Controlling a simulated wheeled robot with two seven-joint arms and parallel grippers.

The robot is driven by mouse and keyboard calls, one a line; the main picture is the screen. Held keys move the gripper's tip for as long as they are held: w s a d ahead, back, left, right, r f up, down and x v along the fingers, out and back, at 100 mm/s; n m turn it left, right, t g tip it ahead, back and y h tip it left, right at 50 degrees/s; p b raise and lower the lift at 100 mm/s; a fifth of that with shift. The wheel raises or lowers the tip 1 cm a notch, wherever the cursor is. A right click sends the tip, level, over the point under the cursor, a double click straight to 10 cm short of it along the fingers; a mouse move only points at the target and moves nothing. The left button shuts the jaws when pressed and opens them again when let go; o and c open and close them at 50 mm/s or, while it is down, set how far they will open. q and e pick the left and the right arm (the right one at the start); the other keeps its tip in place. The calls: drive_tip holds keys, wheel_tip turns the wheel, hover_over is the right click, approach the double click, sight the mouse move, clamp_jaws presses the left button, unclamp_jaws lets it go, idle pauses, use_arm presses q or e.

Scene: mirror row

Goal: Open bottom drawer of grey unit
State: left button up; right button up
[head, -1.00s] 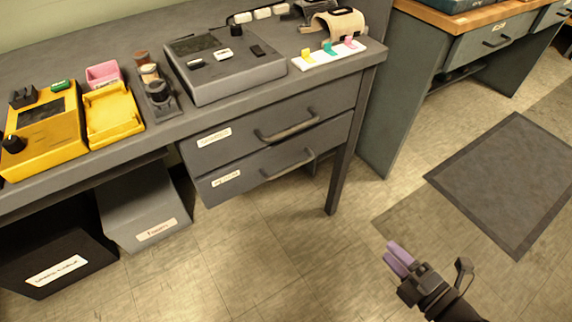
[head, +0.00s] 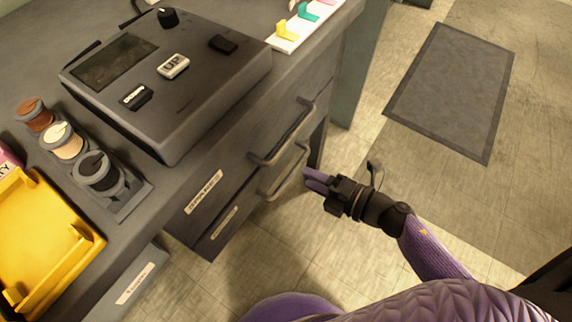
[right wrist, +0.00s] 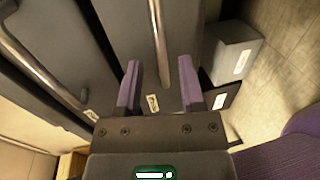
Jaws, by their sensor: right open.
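The grey unit has two drawers under its top, both looking shut. The bottom drawer (head: 218,237) has a small label and a grey bar handle (head: 286,174); the upper drawer's handle (head: 284,135) is just above it. My right gripper (head: 314,181) is open and empty, with purple fingers pointing at the bottom handle from close by. In the right wrist view the bottom handle (right wrist: 157,38) lines up with the gap between the open fingers (right wrist: 159,66), seemingly just beyond the tips. The upper handle (right wrist: 40,55) lies to the left there. My left gripper is out of view.
The unit's top carries a grey control box (head: 170,85), several round pots (head: 66,141) and a yellow tray (head: 45,240). A labelled grey bin (right wrist: 236,62) stands on the floor beneath. A dark mat (head: 450,90) lies on open floor at the right.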

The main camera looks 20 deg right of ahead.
sight(293, 170)
drive_tip(key=b+x, duration=0.1)
drive_tip(key=x, duration=0.4)
drive_tip(key=shift+w, duration=0.1)
clamp_jaws()
idle(1.2)
